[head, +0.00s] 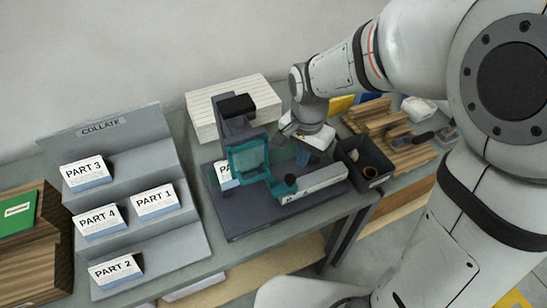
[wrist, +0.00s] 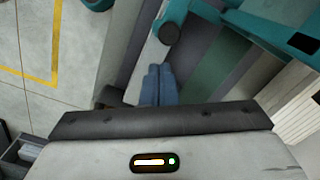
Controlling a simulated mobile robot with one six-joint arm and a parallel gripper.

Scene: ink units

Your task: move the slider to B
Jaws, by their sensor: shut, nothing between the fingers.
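The slider's black knob (head: 291,180) stands at the left end of a light grey rail (head: 318,182) on the dark-based machine (head: 250,221). A teal arm joins it to a teal frame (head: 249,157). In the wrist view the knob (wrist: 169,33) sits on the teal part, just beyond my fingertips. My gripper (head: 303,157) is shut and empty, with blue fingers pointing down behind the rail, right of the knob. The fingers (wrist: 160,70) also show shut in the wrist view and appear apart from the knob. No A or B mark is legible.
A black bin (head: 364,180) stands right of the rail, near wooden slats (head: 389,140). A white slatted stack (head: 205,121) is behind the machine. A grey COLLATE rack (head: 199,245) with several PART stacks is at left. The bench edge runs in front.

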